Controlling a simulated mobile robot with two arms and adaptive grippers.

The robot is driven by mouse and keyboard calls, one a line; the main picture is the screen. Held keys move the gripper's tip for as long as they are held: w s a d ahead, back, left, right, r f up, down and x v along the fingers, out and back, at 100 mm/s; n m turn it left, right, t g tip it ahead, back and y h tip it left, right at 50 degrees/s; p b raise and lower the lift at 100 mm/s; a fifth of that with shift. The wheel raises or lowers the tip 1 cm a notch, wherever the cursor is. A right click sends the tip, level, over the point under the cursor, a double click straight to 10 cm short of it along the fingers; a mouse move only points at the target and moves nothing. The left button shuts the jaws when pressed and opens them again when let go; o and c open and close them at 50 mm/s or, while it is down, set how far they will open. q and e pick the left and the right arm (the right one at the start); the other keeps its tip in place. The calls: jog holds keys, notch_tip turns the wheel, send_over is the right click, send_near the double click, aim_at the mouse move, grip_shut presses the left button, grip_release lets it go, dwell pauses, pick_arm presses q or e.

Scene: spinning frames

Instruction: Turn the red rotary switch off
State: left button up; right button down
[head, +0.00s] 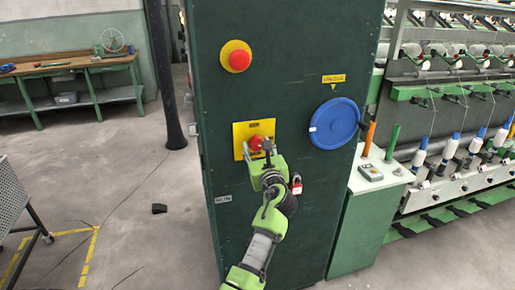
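The red rotary switch (256,142) sits on a yellow plate (239,131) on the front of a dark green cabinet (290,85). My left gripper (257,150) is right at the switch, with its dark fingertips apart and overlapping the lower part of the red knob. I cannot tell whether the fingers touch or grip the knob. The gripper hides part of the knob and plate, so the switch's position is hard to read. My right gripper is not in view.
A red padlock (296,186) hangs just right of my gripper. A red button on a yellow base (237,58) is above, and a blue handwheel (334,123) is to the right. A green side cabinet (357,226) and spinning machine (455,150) stand right. Open floor lies left.

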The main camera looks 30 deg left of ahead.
pick_arm(q)
jog(key=c, duration=0.6)
